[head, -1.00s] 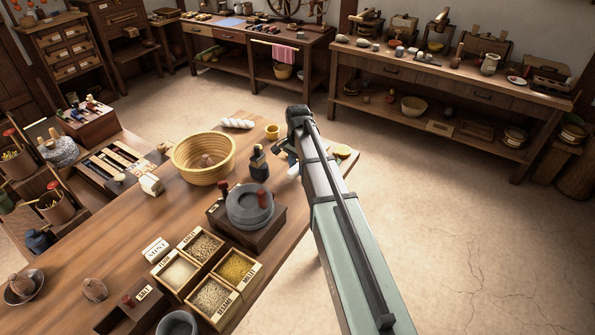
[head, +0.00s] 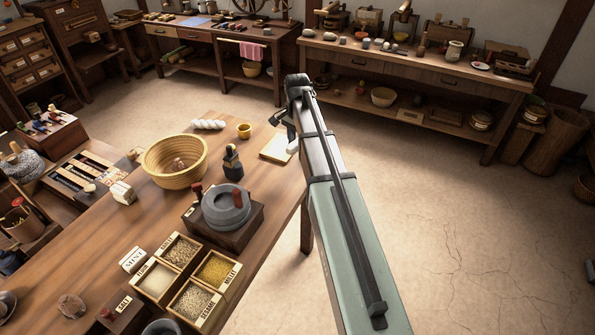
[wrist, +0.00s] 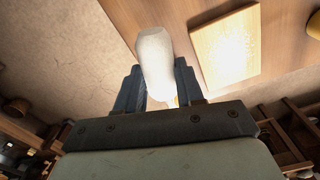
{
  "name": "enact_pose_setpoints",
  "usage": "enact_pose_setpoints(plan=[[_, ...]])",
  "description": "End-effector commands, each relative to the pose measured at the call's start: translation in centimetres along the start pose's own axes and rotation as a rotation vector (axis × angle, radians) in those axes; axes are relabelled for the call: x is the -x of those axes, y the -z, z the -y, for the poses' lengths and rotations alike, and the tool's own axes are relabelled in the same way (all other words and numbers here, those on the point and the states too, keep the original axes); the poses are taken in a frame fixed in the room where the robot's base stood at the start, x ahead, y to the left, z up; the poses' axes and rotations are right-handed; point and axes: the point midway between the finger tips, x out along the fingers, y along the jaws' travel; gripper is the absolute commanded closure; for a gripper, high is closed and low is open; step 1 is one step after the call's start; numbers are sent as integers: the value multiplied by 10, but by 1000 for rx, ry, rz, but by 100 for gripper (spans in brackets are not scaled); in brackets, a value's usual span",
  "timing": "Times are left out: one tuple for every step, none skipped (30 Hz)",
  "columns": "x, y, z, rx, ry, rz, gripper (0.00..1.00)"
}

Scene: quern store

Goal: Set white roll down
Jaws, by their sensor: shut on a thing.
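My gripper (head: 287,130) is shut on the white roll (wrist: 155,62), a smooth, rounded white piece between its two dark fingers in the wrist view. In the head view a bit of the white roll (head: 293,147) shows beside my arm, near the far right edge of the wooden table (head: 120,225). A pale square board (head: 272,148) lies on that table, just left of the roll. In the wrist view the board (wrist: 225,50) is to the right of the roll, which overlaps the table edge in the picture. Its height above the table is unclear.
A white twisted piece (head: 208,124), a yellow cup (head: 244,131), a yellow basket (head: 160,173), a dark bottle (head: 232,161) and a grey quern (head: 226,207) stand left of the board. Open floor (head: 440,200) lies to the right.

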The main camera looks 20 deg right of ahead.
Motion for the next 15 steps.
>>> enact_pose_setpoints(plan=[[0, 8, -6, 8, 0, 0, 92], [1, 10, -8, 32, 0, 0, 92], [1, 9, -7, 67, 0, 1, 92], [1, 8, -6, 91, 0, 1, 92], [1, 8, -6, 113, 0, 1, 92], [1, 8, -6, 142, -1, 1, 92], [1, 8, -6, 162, -1, 1, 92], [1, 8, -6, 182, -1, 1, 92], [1, 8, -6, 205, -1, 1, 92], [1, 8, -6, 220, -1, 1, 92], [1, 8, -6, 233, -1, 2, 92], [0, 8, -6, 248, -2, 2, 92], [0, 8, -6, 256, -2, 2, 92], [-1, 8, -6, 263, -2, 2, 92], [-3, 8, -6, 269, -2, 2, 92]])
